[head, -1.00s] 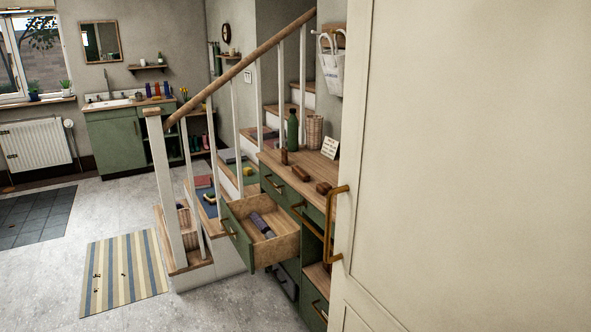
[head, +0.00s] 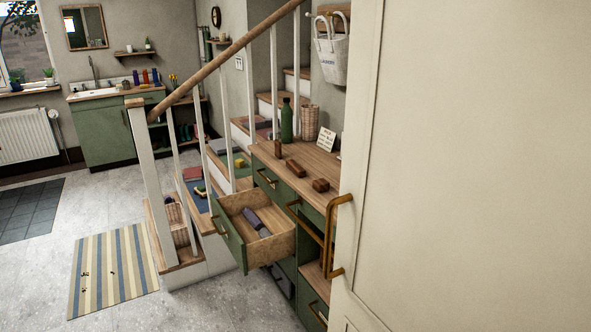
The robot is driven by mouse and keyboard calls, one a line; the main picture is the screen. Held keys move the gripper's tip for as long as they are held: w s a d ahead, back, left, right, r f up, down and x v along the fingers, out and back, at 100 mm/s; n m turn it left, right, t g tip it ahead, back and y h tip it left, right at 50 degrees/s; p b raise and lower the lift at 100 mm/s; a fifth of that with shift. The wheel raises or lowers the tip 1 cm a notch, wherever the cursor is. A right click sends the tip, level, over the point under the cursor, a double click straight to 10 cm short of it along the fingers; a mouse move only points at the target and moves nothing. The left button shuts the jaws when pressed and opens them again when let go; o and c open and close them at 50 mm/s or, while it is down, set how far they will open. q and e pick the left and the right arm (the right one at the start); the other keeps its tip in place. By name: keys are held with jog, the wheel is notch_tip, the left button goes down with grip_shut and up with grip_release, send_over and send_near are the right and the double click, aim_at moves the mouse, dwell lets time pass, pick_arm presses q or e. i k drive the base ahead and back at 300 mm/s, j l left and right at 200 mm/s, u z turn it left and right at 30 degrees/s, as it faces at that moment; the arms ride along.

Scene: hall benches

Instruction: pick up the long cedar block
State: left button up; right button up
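Several reddish-brown wooden blocks are on the wooden top of the green cabinet (head: 318,160) in the head view. One block (head: 278,148) stands upright near the back left. A longer, thin block (head: 295,168) lies flat in the middle and looks like the long cedar block. A shorter, thicker block (head: 320,185) lies nearer the front right. They are small in view, so their exact lengths are hard to tell. Neither of my grippers is in view.
An open drawer (head: 270,247) holding a dark purple-grey item (head: 254,221) juts out below the top. A green bottle (head: 287,120), a wicker basket (head: 307,121) and a card (head: 326,139) stand behind the blocks. A cream door (head: 450,170) fills the right side. A striped mat (head: 113,272) lies on open floor.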

aim_at(294, 167)
jog(key=j+z, duration=0.1)
jog(key=j, duration=0.8)
jog(key=i+j+z, duration=0.1)
jog(key=j+z, duration=0.35)
jog(key=j, duration=1.1)
jog(key=i+j+z, duration=0.1)
jog(key=j, duration=0.25)
jog(key=i+j+z, duration=0.1)
jog(key=j, duration=0.25)
jog(key=i+j+z, duration=0.25)
jog(key=j, duration=0.5)
jog(key=i+j+z, duration=0.1)
jog(key=j, duration=0.3)
jog(key=i+j, duration=0.15)
jog(key=j, duration=0.25)
jog(key=i+j+z, duration=0.15)
jog(key=j, duration=0.3)
jog(key=i+j, duration=0.15)
jog(key=j, duration=0.25)
jog(key=i+j+z, duration=0.15)
jog(key=j, duration=0.3)
jog(key=i+j, duration=0.1)
jog(key=j, duration=0.35)
jog(key=z, duration=0.05)
